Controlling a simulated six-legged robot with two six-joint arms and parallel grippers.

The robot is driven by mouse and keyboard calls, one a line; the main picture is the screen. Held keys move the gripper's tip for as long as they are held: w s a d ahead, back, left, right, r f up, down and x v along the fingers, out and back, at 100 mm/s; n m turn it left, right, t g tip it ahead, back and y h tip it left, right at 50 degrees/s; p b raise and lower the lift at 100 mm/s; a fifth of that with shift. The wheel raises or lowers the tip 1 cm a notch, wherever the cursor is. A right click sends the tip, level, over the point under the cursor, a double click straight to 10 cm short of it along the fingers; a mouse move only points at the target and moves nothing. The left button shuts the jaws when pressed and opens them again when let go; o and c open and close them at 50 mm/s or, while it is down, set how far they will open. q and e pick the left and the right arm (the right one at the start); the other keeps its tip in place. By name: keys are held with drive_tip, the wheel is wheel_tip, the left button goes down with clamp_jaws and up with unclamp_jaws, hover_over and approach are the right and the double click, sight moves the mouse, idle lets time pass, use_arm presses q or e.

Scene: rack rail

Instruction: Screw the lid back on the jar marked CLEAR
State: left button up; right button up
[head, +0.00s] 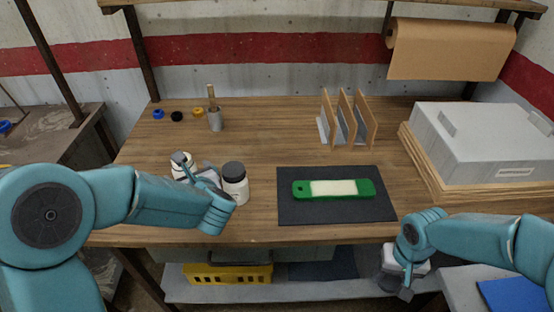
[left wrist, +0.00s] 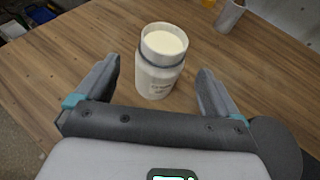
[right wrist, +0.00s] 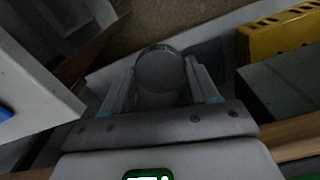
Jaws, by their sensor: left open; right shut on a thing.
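A white jar without a lid, pale cream inside (left wrist: 160,72), stands upright on the workbench between the open fingers of my left gripper (left wrist: 158,85), with gaps on both sides. Its label is too small to read. In the head view my left gripper (head: 197,168) partly hides this jar (head: 179,171). A second white jar (head: 236,189) with a black lid stands just right of it. My right gripper (head: 398,276) is low in front of the bench's front edge, shut on a dark grey round thing (right wrist: 162,70) that looks like a lid.
Blue, black and yellow small round pieces (head: 176,116) lie at the back left near a grey cup (head: 215,120). A green-framed piece (head: 333,188) lies on a dark mat (head: 300,213). A rack (head: 347,120) and grey case (head: 480,140) stand right. A yellow crate (head: 228,274) sits below.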

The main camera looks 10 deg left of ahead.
use_arm(q)
drive_tip(key=shift+w+f, duration=0.1)
drive_tip(key=shift+w, duration=0.1)
use_arm(e)
drive_tip(key=shift+w, duration=0.1)
use_arm(q)
drive_tip(key=shift+a, duration=0.1)
drive_tip(key=shift+w+a+f, duration=0.1)
drive_tip(key=shift+a+f, duration=0.05)
drive_tip(key=shift+a, duration=0.1)
use_arm(e)
drive_tip(key=shift+r, duration=0.2)
use_arm(q)
drive_tip(key=shift+f+p+x, duration=0.25)
drive_tip(key=shift+p+x, duration=0.45)
drive_tip(key=shift+x, duration=1.45)
use_arm(e)
drive_tip(key=shift+r, duration=0.5)
use_arm(q)
drive_tip(key=c, duration=1.4)
use_arm(e)
drive_tip(key=shift+r+p, duration=0.65)
drive_tip(key=shift+r, duration=0.05)
use_arm(q)
wheel_tip(320, 180, up, 20)
drive_tip(key=shift+r, duration=0.1)
